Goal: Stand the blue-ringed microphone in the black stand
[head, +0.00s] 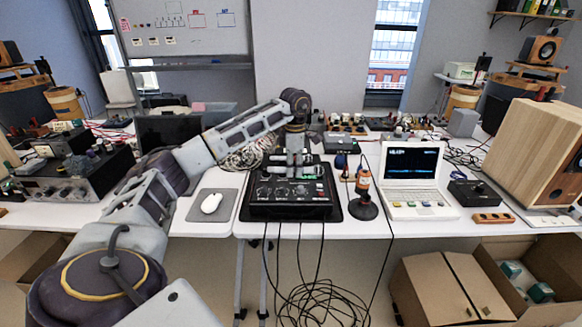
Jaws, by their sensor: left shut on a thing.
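My left gripper (296,164) points down over the top of a black control box (290,208). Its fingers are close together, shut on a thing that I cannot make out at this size. The black stand (363,210) has a round base and is on the table just right of the box. An upright orange and dark piece (362,182) rises at the stand; I cannot tell whether it is a microphone. A small dark blue item (340,160) is behind and left of it. I cannot make out a blue ring on any microphone. My right gripper is not in view.
A white laptop (411,180) stands right of the stand, with a small black box (475,193) beyond it. A mouse (211,203) lies on a grey mat at left. A wooden speaker (535,155) fills the right end. Cables hang from the table's front edge.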

